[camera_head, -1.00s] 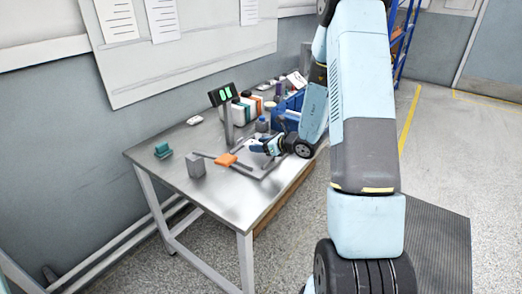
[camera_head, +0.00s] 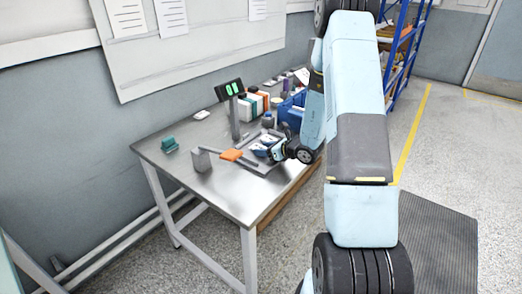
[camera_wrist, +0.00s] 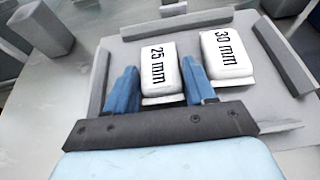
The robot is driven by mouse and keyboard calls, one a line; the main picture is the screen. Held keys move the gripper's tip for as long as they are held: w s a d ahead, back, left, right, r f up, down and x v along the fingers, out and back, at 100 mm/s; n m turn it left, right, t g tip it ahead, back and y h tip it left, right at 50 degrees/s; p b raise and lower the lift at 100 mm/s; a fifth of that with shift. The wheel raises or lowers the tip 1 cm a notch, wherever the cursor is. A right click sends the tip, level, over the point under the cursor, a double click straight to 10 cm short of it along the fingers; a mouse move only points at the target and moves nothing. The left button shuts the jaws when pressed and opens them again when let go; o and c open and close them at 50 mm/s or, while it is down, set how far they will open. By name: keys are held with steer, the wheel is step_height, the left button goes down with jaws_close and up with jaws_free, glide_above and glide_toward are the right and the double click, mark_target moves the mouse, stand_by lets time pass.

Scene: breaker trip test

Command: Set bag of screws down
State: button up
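Two white bags lie side by side in the wrist view, one marked 25 mm (camera_wrist: 160,68) and one marked 30 mm (camera_wrist: 226,55). Both are over the flat floor of a grey tray (camera_wrist: 140,32) with low raised edges. My gripper (camera_wrist: 157,64) has its blue fingers on both sides of the 25 mm bag, against it as far as I can see. The 30 mm bag is just right of the right finger. In the head view my gripper (camera_head: 272,150) is low over the tray (camera_head: 258,168) on the metal table, and my arm hides part of it.
On the metal table (camera_head: 225,190), an orange-topped piece (camera_head: 232,155) and a grey block (camera_head: 201,160) stand left of the tray. A teal item (camera_head: 169,144) is further left. A display on a post (camera_head: 232,92), bottles (camera_head: 255,104) and a blue bin (camera_head: 291,112) stand behind. The front left tabletop is clear.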

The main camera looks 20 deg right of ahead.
steer(key=o, duration=0.4)
